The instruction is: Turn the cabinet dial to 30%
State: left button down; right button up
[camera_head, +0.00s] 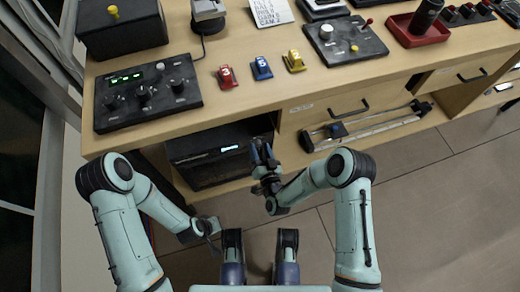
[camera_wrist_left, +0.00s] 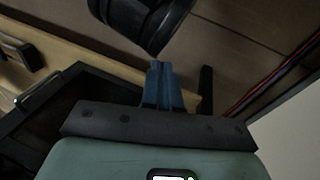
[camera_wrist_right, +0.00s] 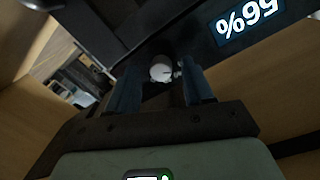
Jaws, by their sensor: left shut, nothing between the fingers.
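The cabinet (camera_head: 205,172) is a dark box under the tabletop with a small lit display (camera_head: 230,148) on its front. The cabinet dial (camera_wrist_right: 162,69) is a small pale round knob with a dark mark. My right gripper (camera_head: 264,153) is at the cabinet's right front. In its wrist view the open fingers (camera_wrist_right: 162,92) stand on either side of the dial, with gaps visible. My left gripper (camera_head: 212,228) is low before the cabinet, with its fingers (camera_wrist_left: 165,85) shut and empty.
The wooden desk (camera_head: 200,135) overhangs the cabinet. It carries a black control box (camera_head: 147,92) and red, blue and yellow numbered switches (camera_head: 262,68). A drawer (camera_head: 345,105) and a lower shelf with a rail device (camera_head: 370,125) are to the right. The floor is clear at right.

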pick_arm(q)
jog(key=shift+g+h, duration=0.3)
jog(key=shift+g, duration=0.2)
jog(key=s, duration=0.1)
jog(key=s+d+r+p, duration=0.1)
jog(key=s+r+p, duration=0.1)
jog(key=shift+s+d+r, duration=0.15)
jog(key=shift+d+r, duration=0.05)
jog(key=shift+d, duration=0.15)
pick_arm(e)
jog(key=v, duration=1.3)
jog(key=shift+s, duration=0.2)
